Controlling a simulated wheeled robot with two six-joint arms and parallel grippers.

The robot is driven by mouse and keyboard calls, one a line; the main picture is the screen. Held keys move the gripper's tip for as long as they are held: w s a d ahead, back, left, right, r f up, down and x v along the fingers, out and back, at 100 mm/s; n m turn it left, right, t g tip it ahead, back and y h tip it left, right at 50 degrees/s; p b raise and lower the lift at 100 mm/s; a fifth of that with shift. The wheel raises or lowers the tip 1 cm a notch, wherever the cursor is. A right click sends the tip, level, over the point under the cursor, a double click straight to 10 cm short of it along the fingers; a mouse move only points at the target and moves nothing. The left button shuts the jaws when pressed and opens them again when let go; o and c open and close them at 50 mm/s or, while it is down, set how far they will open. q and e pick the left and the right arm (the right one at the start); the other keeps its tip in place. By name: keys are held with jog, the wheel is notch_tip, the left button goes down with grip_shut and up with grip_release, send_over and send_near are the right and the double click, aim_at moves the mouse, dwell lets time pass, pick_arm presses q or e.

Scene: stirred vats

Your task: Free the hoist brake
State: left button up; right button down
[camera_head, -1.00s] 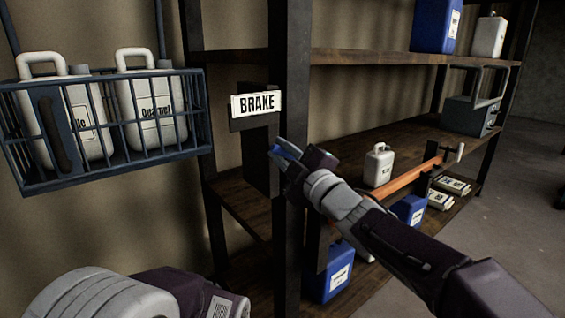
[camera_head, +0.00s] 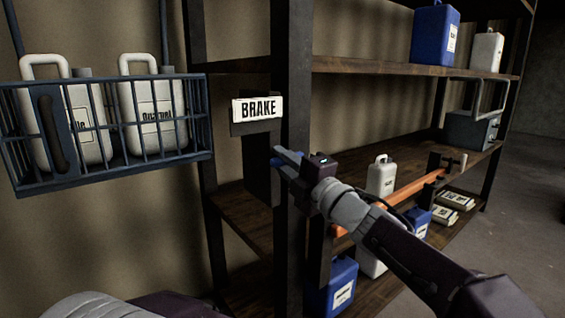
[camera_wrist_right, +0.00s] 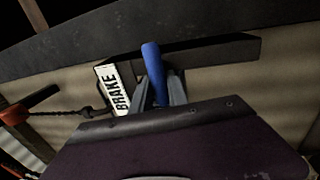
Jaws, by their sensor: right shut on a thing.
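The brake's blue lever handle (camera_head: 275,161) sticks out below a white sign reading BRAKE (camera_head: 257,108), by the dark shelf post. My right gripper (camera_head: 286,157) is shut on this handle. In the right wrist view the blue handle (camera_wrist_right: 152,70) stands between the two grey fingers (camera_wrist_right: 160,92), with the BRAKE sign (camera_wrist_right: 113,89) just left of it. The lever's base is mostly hidden by the dark bracket. A blue wire basket (camera_head: 110,177) hangs at the left and holds two white labelled jugs (camera_head: 150,110). My left gripper is not in view.
The wooden shelf rack (camera_head: 390,66) stands behind and right of my right arm. It holds blue and white canisters and a grey metal box (camera_head: 470,131). The floor at the right is clear.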

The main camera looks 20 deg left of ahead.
jog(key=shift+f, duration=0.1)
jog(key=c, duration=1.3)
grip_release()
jog(key=v, duration=0.9)
jog(key=shift+b, duration=0.45)
jog(key=shift+d, duration=0.1)
